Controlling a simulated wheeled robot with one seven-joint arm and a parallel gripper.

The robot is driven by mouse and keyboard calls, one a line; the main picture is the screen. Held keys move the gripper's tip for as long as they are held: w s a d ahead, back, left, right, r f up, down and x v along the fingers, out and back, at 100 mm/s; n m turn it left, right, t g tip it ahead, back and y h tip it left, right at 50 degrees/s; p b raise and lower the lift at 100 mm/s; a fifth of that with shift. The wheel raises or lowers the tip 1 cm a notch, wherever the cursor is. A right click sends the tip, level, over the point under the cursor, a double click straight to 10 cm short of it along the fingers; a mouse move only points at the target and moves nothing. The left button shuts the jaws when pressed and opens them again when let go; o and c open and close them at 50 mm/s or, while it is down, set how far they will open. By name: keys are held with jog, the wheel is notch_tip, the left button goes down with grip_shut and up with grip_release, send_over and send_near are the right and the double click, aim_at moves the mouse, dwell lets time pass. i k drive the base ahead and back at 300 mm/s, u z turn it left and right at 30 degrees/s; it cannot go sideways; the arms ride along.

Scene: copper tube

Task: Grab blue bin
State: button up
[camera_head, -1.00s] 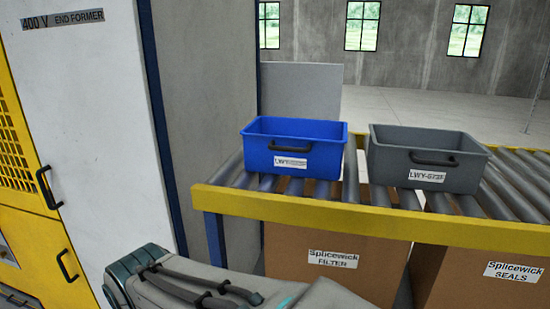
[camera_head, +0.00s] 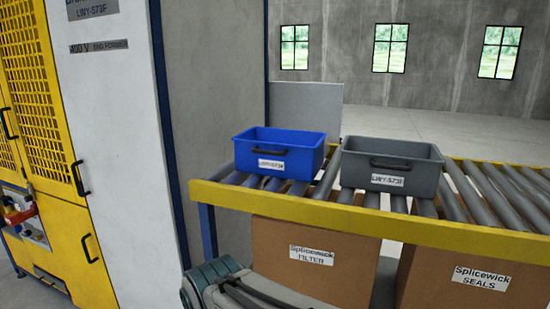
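The blue bin (camera_head: 304,161) stands upright on the roller conveyor (camera_head: 340,222), near its left end. It has a dark handle on its front wall and a white label below the handle. Nothing is touching the bin from my side. Part of my arm (camera_head: 225,285) shows at the bottom, below and to the left of the bin, in front of the conveyor. My gripper is outside the view.
A grey bin (camera_head: 415,158) with a similar label stands just right of the blue bin. Cardboard boxes (camera_head: 330,262) (camera_head: 440,278) sit under the conveyor. A tall grey-and-yellow machine cabinet (camera_head: 110,170) stands at the left. Open floor lies behind the conveyor.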

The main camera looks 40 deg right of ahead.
aim_at(294, 155)
jog(key=z, duration=1.15)
